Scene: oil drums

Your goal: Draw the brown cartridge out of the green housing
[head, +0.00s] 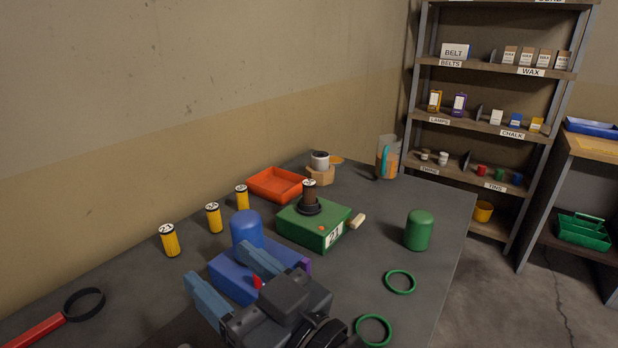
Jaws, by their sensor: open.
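The brown cartridge (310,192) stands upright in the top of the green housing (298,230), with a dark collar around its base. Its upper part shows above the housing; its lower end is hidden. The green housing is a low box with a white label marked 21 on its front. My gripper (220,266) is open and empty, with its two blue fingers spread apart. It is in front and to the left of the green housing, in front of a blue housing (228,279), and apart from the cartridge.
A blue dome (246,229) stands by the blue housing. Several yellow cartridges (171,241) stand left. A green dome (418,231) and green rings (400,292) lie right. Behind are an orange tray (262,190) and a jar (383,160). A magnifier (40,331) lies far left.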

